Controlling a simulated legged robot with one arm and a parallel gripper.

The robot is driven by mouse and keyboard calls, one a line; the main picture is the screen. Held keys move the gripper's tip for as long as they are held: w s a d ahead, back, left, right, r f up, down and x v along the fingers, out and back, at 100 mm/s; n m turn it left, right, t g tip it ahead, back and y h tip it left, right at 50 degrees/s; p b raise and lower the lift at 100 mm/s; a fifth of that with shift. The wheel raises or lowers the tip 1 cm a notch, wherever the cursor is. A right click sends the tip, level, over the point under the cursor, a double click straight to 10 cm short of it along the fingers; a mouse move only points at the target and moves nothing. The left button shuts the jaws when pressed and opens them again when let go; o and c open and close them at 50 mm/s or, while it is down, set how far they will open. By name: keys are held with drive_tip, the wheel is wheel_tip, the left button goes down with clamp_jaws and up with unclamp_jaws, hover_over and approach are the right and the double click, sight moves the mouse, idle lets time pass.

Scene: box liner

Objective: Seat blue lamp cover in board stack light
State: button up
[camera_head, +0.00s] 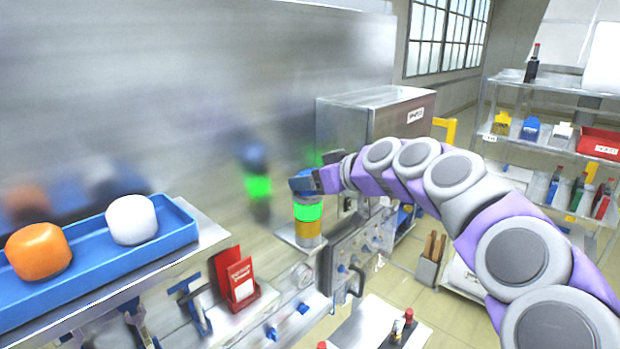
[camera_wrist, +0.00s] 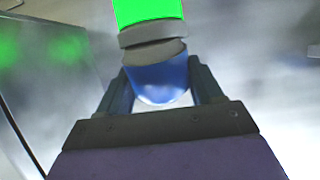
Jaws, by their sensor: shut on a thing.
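The stack light stands upright on the metal board, with a lit green section (camera_head: 308,211) above a yellow-orange section (camera_head: 307,229). The blue lamp cover (camera_wrist: 160,82) is between my gripper's (camera_wrist: 160,72) two fingers, which are shut on it. In the head view my gripper (camera_head: 304,184) is at the top of the stack light, directly above the green section. In the wrist view the cover meets or nearly meets a grey collar (camera_wrist: 152,36) beside the green section and looks slightly tilted to it. I cannot tell whether it is fully seated.
A blue tray (camera_head: 110,268) at the left holds an orange cover (camera_head: 38,251) and a white cover (camera_head: 132,219). A metal cabinet (camera_head: 372,120) stands behind the stack light. A red holder (camera_head: 236,277) is on the front ledge. Shelves (camera_head: 560,150) stand at right.

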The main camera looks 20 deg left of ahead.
drive_tip(key=shift+a+f, duration=0.2)
drive_tip(key=shift+f, duration=0.4)
drive_tip(key=o, duration=1.3)
drive_tip(key=shift+f, duration=0.1)
drive_tip(key=shift+o, duration=0.7)
drive_tip(key=shift+w+a, duration=0.1)
drive_tip(key=shift+w, duration=0.05)
drive_tip(key=shift+o, duration=1.2)
drive_tip(key=shift+r, duration=0.2)
drive_tip(key=shift+d+r, duration=0.25)
drive_tip(key=shift+d, duration=0.15)
drive_tip(key=b+v, duration=0.2)
drive_tip(key=v, duration=1.4)
drive_tip(key=shift+s+d+b, duration=0.3)
drive_tip(key=shift+s, duration=0.05)
